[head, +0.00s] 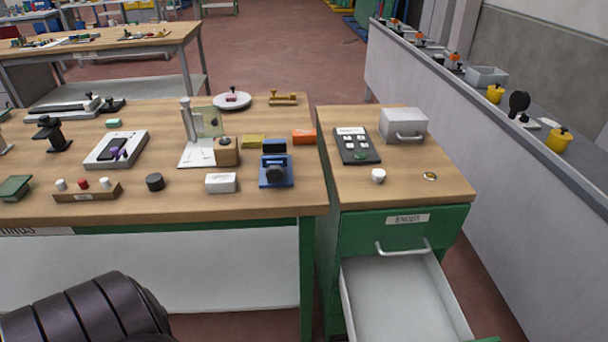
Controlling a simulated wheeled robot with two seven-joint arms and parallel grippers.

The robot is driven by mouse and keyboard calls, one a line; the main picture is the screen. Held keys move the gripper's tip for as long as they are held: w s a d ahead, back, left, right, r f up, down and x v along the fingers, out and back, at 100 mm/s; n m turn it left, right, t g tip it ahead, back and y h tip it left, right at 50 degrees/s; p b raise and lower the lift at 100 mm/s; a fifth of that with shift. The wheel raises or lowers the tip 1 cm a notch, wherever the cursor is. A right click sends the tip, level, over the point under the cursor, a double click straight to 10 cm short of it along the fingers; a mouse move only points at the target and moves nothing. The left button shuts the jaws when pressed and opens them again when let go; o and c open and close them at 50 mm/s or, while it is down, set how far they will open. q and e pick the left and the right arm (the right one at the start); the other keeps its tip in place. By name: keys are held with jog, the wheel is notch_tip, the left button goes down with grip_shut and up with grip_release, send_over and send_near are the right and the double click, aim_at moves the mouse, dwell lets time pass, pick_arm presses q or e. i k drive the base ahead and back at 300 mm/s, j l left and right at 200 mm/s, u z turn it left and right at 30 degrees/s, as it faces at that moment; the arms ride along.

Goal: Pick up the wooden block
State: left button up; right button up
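A small brown block (227,154), which looks like wood, stands on the workbench (270,200) at the right front of a white-based stand (197,152) with a post and a greenish glass pane. A small dark spot shows on its top. It seems to touch or overlap the base's right edge; I cannot tell which. A dark rounded link of my arm shows at the lower left, below the bench top. Neither of my grippers is in view.
Near the block are a white box (221,183), a blue device (275,173), a yellow block (253,141) and an orange block (304,137). A black puck (155,182) lies to the left. At right, a green cabinet has an open, empty-looking drawer (400,300) jutting forward.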

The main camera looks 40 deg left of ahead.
aim_at(225, 150)
jog(key=u, duration=1.75)
jog(key=i+j+u, duration=0.15)
jog(key=j+u, duration=0.25)
jog(key=i+j+u, duration=0.1)
jog(key=u, duration=0.3)
jog(key=i, duration=0.05)
